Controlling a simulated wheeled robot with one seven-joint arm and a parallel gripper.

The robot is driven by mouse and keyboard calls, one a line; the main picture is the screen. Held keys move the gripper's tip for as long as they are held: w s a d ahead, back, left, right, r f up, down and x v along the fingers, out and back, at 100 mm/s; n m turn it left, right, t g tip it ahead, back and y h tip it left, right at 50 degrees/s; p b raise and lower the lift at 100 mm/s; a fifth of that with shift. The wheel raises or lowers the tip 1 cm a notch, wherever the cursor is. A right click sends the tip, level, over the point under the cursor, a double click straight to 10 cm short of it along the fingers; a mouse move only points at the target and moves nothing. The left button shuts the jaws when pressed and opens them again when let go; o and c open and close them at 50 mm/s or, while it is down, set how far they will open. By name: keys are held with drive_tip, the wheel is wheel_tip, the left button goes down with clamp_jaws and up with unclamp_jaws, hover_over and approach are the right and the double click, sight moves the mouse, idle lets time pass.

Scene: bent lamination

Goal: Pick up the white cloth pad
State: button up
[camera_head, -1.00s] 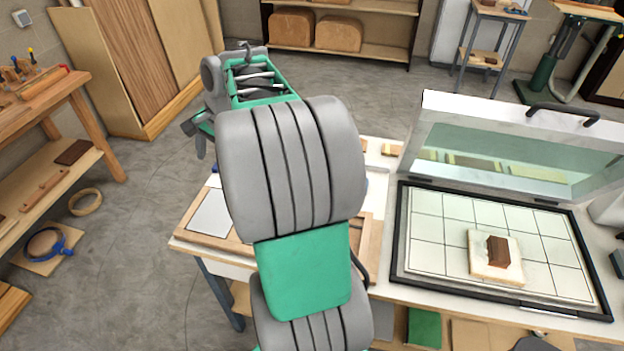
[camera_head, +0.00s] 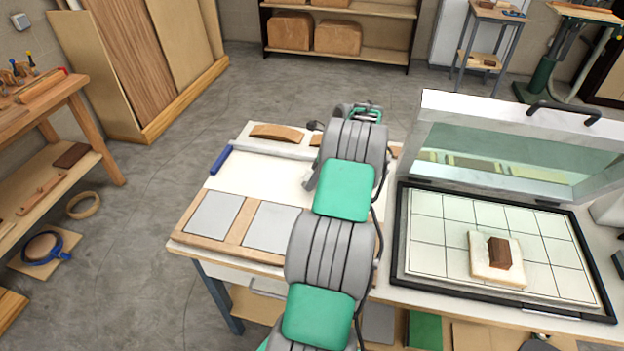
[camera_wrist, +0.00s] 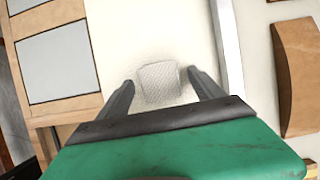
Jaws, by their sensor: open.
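The white cloth pad (camera_wrist: 158,84) is a small pale textured pad lying on a whitish surface in the wrist view. My gripper (camera_wrist: 161,77) is open, with one dark finger on each side of the pad's near part. I cannot tell whether the fingers touch the pad or are still above it. In the head view my arm covers the pad's place on the workbench.
The white sheet (camera_head: 262,180) lies beside grey panels in a wooden frame (camera_head: 238,232). A blue-handled tool (camera_head: 222,159) and a curved wooden piece (camera_head: 277,132) lie nearby. Right, an open-lidded press (camera_head: 440,238) holds a cream slab (camera_head: 482,268) with a brown block (camera_head: 499,253).

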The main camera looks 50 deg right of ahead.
sight(309, 175)
drive_tip(key=shift+c, duration=0.6)
drive_tip(key=c, duration=1.3)
drive_tip(key=shift+r, duration=0.1)
drive_tip(key=shift+r, duration=0.2)
wheel_tip(309, 175, up, 2)
drive_tip(key=shift+d+r+b, duration=0.1)
drive_tip(key=shift+r+b, duration=0.15)
drive_tip(key=shift+b, duration=0.1)
drive_tip(key=s+a+r, duration=0.2)
drive_tip(key=s+r, duration=0.3)
drive_tip(key=s, duration=0.1)
drive_tip(key=s+a+r+b, duration=0.1)
drive_tip(key=s+a+r, duration=0.2)
drive_tip(key=s+r, duration=0.2)
drive_tip(key=shift+s+a, duration=0.35)
drive_tip(key=shift+s, duration=0.65)
